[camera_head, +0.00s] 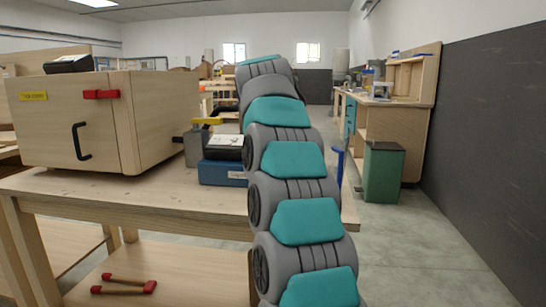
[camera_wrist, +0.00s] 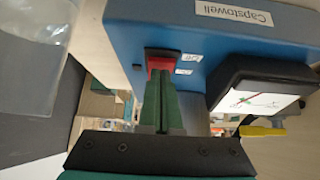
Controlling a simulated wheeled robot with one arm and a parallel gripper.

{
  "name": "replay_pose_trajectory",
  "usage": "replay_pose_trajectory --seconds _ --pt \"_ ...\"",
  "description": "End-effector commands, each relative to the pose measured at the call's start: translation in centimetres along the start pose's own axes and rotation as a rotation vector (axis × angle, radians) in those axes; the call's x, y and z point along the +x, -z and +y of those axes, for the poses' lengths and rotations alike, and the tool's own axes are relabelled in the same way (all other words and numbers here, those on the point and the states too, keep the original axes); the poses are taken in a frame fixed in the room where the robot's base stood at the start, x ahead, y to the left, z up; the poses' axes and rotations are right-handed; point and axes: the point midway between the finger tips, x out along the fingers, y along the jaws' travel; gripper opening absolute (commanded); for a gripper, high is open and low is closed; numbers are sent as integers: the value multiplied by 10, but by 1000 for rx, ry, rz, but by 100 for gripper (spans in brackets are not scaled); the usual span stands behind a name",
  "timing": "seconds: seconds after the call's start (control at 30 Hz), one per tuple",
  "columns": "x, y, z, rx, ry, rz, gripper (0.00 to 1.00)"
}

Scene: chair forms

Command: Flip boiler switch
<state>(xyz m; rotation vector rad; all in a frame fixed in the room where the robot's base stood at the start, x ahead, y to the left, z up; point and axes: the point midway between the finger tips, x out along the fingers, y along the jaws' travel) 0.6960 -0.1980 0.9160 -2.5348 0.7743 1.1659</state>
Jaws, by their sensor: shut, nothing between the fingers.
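The boiler is a blue box (camera_head: 222,173) on the wooden table, just left of my arm in the head view. In the wrist view the blue box (camera_wrist: 125,28) fills the top, with a "Capstowell" label. A red switch (camera_wrist: 160,61) in a dark frame sits on it, with small white labels beside it. My gripper (camera_wrist: 163,76) has its green fingers shut together, empty, with their tips right at the red switch. I cannot tell whether they touch it. My gripper is hidden in the head view.
A black-framed gauge (camera_wrist: 262,88) sits close right of my fingers, near a yellow handle (camera_wrist: 262,131). A wooden cabinet (camera_head: 150,115) stands on the table (camera_head: 130,195) at left. A green bin (camera_head: 383,172) and a workbench (camera_head: 412,120) stand right; the floor there is clear.

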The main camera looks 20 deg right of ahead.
Motion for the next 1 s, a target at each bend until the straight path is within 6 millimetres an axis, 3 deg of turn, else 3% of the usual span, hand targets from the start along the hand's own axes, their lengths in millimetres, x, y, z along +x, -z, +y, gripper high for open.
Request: replay_pose_trajectory --seconds 1.0 --pt "-11 10 0 0 -1 2 0"
